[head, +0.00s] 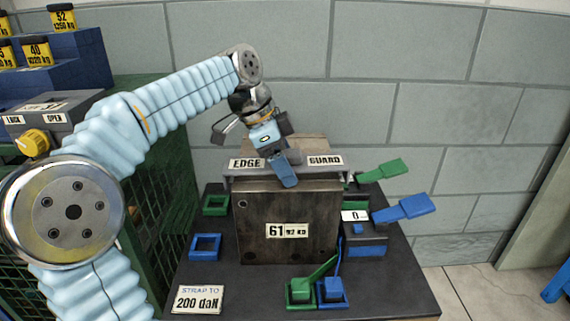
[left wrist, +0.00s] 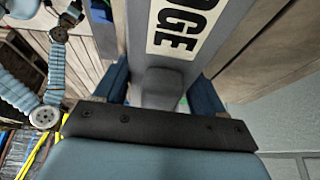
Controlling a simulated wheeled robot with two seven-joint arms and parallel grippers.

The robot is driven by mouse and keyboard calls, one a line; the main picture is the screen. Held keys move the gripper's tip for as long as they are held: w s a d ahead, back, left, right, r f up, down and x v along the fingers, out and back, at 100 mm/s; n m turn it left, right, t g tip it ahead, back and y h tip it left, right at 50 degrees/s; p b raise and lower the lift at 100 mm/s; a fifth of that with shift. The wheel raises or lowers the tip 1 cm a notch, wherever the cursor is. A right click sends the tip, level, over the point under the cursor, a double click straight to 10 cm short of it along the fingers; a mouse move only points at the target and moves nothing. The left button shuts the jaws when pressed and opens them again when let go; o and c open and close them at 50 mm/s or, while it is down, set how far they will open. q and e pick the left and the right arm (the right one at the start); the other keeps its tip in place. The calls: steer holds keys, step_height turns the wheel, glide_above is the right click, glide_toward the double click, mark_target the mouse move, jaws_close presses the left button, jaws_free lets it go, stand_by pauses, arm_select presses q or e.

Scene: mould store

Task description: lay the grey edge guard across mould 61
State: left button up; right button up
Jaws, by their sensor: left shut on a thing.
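Mould 61 (head: 258,215) is a brown-grey block standing upright on the dark bench, with its number plate facing me. The grey edge guard (head: 311,172) lies lengthwise along the top front edge of the mould, its ends sticking out past both sides. My left gripper (head: 284,172) is shut on the guard at its middle, between the words EDGE and GUARD. In the left wrist view the guard (left wrist: 228,28) runs between the fingers, with a grey grip block between them. I cannot tell whether the guard touches the mould. My right gripper does not show.
Green and blue strap parts lie around the mould: a blue frame (head: 205,247), a green frame (head: 215,204), buckles in front (head: 300,292) and a blue ratchet (head: 365,246) at right. A sign (head: 200,299) reads 200 daN. A stone wall stands close behind.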

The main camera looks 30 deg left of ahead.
arm_select(q)
steer(key=shift+s+f+g, duration=0.2)
steer(key=shift+f+g, duration=0.2)
steer(key=shift+f, duration=1.2)
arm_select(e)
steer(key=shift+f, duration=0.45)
arm_select(q)
steer(key=o, duration=1)
steer(key=shift+a+r, duration=0.2)
steer(key=shift+r, duration=0.3)
steer(key=shift+o, duration=0.4)
steer(key=d+p+v, duration=0.1)
steer(key=p+v, duration=0.2)
steer(key=v, duration=1.2)
steer(key=shift+t, duration=0.4)
steer(key=shift+s+r+p, duration=0.2)
steer(key=shift+r+p, duration=0.1)
steer(key=shift+r, duration=0.15)
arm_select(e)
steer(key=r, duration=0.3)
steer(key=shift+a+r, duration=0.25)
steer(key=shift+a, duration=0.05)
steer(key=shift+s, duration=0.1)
